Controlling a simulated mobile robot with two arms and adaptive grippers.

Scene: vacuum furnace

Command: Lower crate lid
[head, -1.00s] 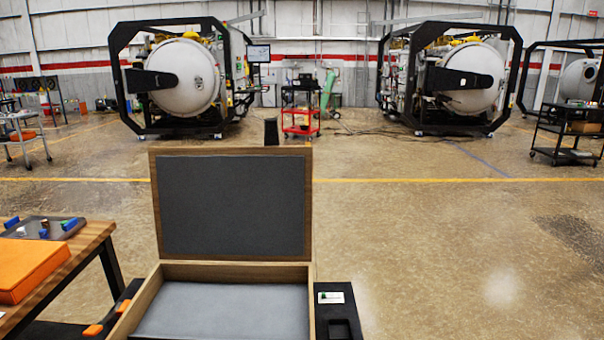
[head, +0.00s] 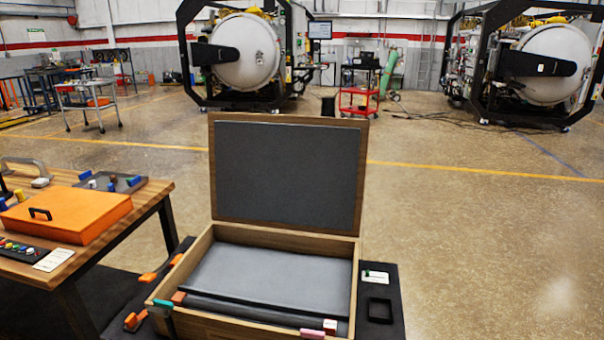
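The wooden crate (head: 346,296) stands open in the lower middle of the head view. Its lid (head: 288,172) is raised upright at the back edge, with a wooden frame and a dark grey lining. Inside the crate lies a grey padded surface (head: 265,272), with a dark roll-like strip along the front. Small coloured pieces, teal and pink, sit at the front rim. Neither of my grippers shows in the head view.
A wooden table (head: 165,185) at left holds an orange case (head: 68,212) and small items. A black surface with a square recess (head: 380,310) lies right of the crate. Open floor (head: 480,240) extends to the right. Large furnaces stand far behind.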

